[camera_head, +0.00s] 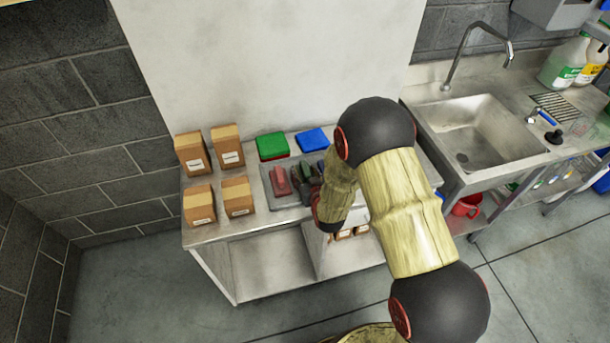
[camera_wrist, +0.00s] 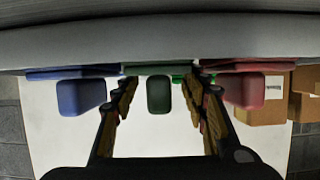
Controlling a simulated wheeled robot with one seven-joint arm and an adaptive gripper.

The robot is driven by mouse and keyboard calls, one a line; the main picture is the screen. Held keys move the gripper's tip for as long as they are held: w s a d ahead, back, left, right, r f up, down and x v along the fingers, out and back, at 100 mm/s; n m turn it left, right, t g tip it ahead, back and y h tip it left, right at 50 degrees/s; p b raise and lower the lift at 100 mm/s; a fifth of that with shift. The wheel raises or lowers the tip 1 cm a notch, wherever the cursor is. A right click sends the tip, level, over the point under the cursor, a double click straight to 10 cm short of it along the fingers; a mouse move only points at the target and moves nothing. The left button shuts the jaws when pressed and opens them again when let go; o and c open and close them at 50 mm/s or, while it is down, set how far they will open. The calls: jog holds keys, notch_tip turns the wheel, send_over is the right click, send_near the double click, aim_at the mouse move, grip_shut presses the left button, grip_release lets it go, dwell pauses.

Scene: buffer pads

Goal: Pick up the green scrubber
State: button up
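The green scrubber (camera_wrist: 158,95) is dark green, with a block-shaped body, and stands in the middle of the wrist view. My gripper (camera_wrist: 161,82) is open, with one finger on each side of the scrubber and visible gaps between. A red scrubber (camera_wrist: 246,90) is to its right and a blue scrubber (camera_wrist: 80,96) to its left in that view. In the head view, the red scrubber (camera_head: 281,181) lies in a grey tray (camera_head: 290,205); my arm hides much of the tray and the blue scrubber.
A green pad (camera_head: 271,146) and a blue pad (camera_head: 312,139) lie behind the tray. Several cardboard boxes (camera_head: 217,172) stand at the left of the metal table (camera_head: 230,230). A sink (camera_head: 475,130) is at the right. A wall rises behind the table.

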jog(key=c, duration=0.6)
jog(key=shift+c, duration=0.4)
jog(key=shift+r, duration=0.1)
